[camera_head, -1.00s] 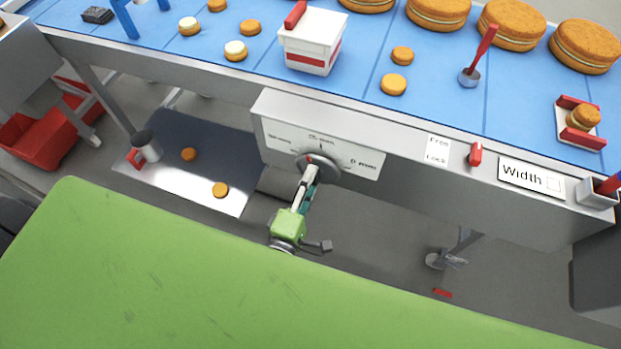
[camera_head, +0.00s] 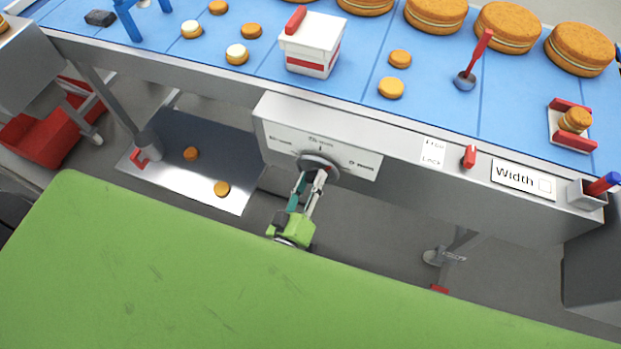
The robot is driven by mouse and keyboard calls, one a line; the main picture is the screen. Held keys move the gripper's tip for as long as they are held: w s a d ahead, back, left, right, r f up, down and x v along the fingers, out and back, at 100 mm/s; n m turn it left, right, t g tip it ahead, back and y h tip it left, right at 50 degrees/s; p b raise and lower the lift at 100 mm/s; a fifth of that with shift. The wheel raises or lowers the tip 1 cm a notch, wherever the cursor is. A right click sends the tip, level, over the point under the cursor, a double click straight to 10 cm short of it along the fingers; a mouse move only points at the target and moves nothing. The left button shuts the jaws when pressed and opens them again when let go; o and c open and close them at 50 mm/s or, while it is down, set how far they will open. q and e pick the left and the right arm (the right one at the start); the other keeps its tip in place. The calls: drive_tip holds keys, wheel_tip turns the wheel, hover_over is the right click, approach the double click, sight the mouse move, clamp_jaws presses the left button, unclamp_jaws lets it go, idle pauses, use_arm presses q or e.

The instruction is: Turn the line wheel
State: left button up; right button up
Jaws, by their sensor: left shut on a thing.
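The line wheel (camera_head: 318,162) is a small grey round knob on the white labelled panel (camera_head: 278,143) of the line's front side. My left gripper (camera_head: 311,177) reaches up to it from below, its green body under the panel. Its two fingers are spread around the wheel's lower part and shut on it. The fingertips and the far side of the wheel are partly hidden. The small panel lettering is too blurred to read fully. My right gripper is not in view.
A red lever (camera_head: 469,157) beside a Free/Lock label and a Width sign (camera_head: 523,180) sit right of the panel. Above, the blue belt (camera_head: 430,110) carries filled rounds and a white tub (camera_head: 311,50). A metal tray (camera_head: 190,178) with two rounds lies lower left.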

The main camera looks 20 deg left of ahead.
use_arm(q)
drive_tip(key=m, duration=0.4)
drive_tip(key=shift+d+m+p, duration=0.1)
drive_tip(key=shift+m+p, duration=0.2)
drive_tip(key=shift+p, duration=0.1)
drive_tip(key=shift+m, duration=1.9)
drive_tip(key=o, duration=1.1)
drive_tip(key=s, duration=1.2)
